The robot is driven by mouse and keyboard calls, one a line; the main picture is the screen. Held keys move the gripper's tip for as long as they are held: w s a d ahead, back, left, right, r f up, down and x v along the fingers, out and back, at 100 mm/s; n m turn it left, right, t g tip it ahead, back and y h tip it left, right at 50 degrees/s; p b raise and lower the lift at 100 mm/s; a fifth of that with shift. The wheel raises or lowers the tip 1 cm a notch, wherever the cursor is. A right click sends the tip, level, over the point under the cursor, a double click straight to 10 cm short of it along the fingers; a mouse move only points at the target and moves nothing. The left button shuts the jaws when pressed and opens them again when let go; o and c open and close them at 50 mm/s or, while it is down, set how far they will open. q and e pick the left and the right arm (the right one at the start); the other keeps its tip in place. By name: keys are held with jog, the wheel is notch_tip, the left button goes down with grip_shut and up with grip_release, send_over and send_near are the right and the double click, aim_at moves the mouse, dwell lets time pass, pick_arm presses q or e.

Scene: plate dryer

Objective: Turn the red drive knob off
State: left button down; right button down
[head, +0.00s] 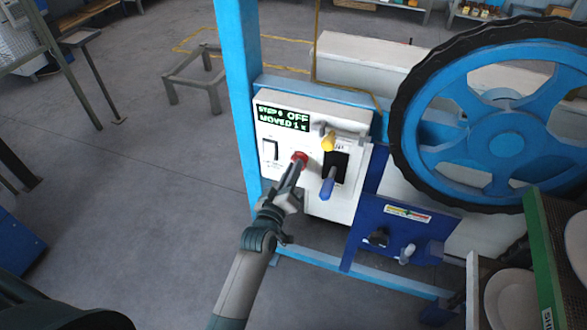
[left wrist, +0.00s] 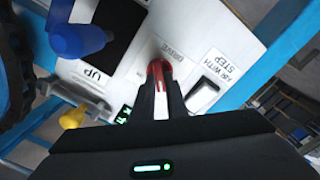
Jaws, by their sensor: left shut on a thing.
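The red drive knob (head: 300,157) is on the white control panel (head: 345,202), left of the black slot with the yellow and blue handles. My left gripper (head: 296,166) is at the panel with its fingers closed around the knob. In the left wrist view the red knob (left wrist: 158,70) shows between the two dark fingertips, next to a label reading DRIVE. The fingers hide part of the knob, so its pointing direction is hard to tell. The display (head: 284,118) above reads "STEP 6 OFF" and "MOVED 1" with a further unclear mark. My right gripper is not in view.
A yellow knob (head: 328,141) and a blue handle (head: 327,187) stand out close to the right of my gripper. A large blue wheel (head: 505,135) with a black rim stands at right. Open floor lies left.

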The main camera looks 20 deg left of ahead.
pick_arm(q)
jog(key=shift+n, duration=0.3)
jog(key=c, duration=1.8)
grip_release()
jog(key=shift+o, duration=0.2)
jog(key=shift+s, duration=0.1)
jog(key=s+b, duration=0.5)
jog(key=s, duration=1.2)
jog(key=shift+s+a, duration=0.15)
jog(key=shift+a, duration=0.2)
jog(key=shift+f, duration=0.1)
